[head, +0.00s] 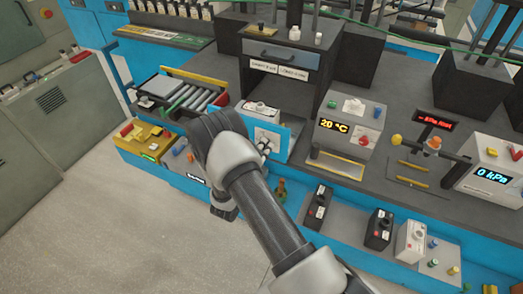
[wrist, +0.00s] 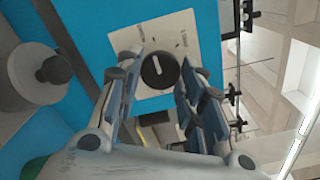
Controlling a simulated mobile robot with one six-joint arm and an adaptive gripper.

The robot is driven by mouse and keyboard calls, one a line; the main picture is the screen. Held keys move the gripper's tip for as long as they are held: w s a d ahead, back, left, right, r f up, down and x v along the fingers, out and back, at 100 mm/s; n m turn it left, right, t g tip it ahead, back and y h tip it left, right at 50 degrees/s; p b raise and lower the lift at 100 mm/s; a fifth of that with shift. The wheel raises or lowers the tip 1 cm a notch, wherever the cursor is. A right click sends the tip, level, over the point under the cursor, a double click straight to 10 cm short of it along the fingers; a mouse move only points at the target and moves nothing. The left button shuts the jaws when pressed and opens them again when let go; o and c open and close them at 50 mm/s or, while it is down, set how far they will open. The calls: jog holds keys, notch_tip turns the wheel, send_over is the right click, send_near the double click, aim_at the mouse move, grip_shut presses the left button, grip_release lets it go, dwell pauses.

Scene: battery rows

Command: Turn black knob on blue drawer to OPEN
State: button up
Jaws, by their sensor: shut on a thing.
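In the wrist view, the black knob (wrist: 159,70) sits on a pale plate (wrist: 178,32) on the blue drawer (wrist: 92,25). A white mark on the knob points up, slightly left in the picture. The plate's lettering is too small to read. My gripper (wrist: 161,77) has one finger on each side of the knob and is shut on it. In the head view, the blue drawer (head: 283,146) is at the centre, and my arm hides part of its front. The knob's position cannot be read there.
A grey box reading 20 °C (head: 345,128) stands right of the drawer. A roller tray (head: 190,93) and a yellow tray (head: 143,137) are at left. Several small boxes, including a white one (head: 410,243), sit along the lower front ledge. Open floor (head: 120,230) lies at lower left.

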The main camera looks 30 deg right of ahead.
jog(key=o, duration=1.1)
jog(key=shift+c, duration=0.2)
jog(key=v, duration=1.2)
